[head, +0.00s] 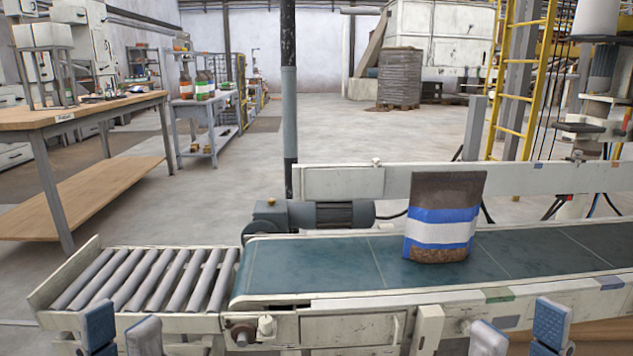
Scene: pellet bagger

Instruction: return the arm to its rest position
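My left gripper (121,332) shows at the bottom left, in front of the roller section. Its two blue-grey fingertips stand apart with nothing between them. My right gripper (519,332) shows at the bottom right, in front of the conveyor's near frame. Its fingertips are also apart and empty. Only the finger ends of both grippers are in view; the arms are hidden below the picture edge. A filled bag (441,228) with blue and white bands stands upright on the green conveyor belt (320,264), apart from both grippers.
A roller section (150,278) adjoins the belt's left end. A motor (340,214) and a dark post (290,130) stand behind the belt. A wooden workbench (80,112) is at the left. A yellow ladder (520,80) rises at the back right. Open floor lies behind the conveyor.

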